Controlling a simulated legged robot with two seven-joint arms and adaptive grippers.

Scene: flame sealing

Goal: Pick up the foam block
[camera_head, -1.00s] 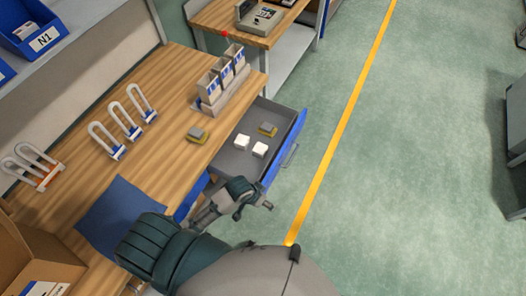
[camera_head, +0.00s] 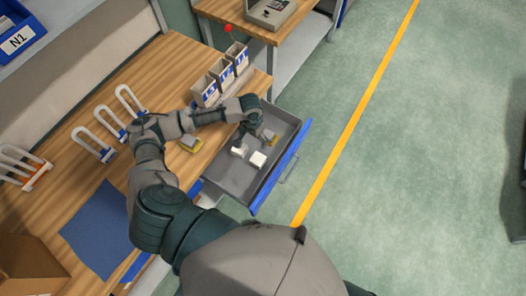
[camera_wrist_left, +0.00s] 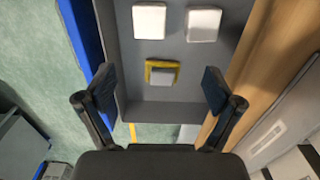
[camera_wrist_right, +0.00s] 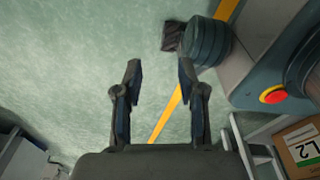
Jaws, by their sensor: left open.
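A block with a grey top over a yellow base (camera_head: 267,136) lies in the open drawer. It also shows in the left wrist view (camera_wrist_left: 162,73), between and slightly beyond the fingertips. Two white blocks (camera_head: 257,159) lie beside it in the drawer; I cannot tell which of these is the foam block. A similar grey-and-yellow block (camera_head: 190,144) lies on the table. My left gripper (camera_wrist_left: 160,90) is open and empty above the drawer, pointing down. My right gripper (camera_wrist_right: 160,78) is open and empty over the floor, outside the head view.
The open drawer (camera_head: 297,150) has a blue front and low walls around the blocks. Several upright bins (camera_head: 222,74) stand on the table behind it. White hoop-shaped items (camera_head: 92,146) and a blue mat (camera_head: 98,228) are on the left.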

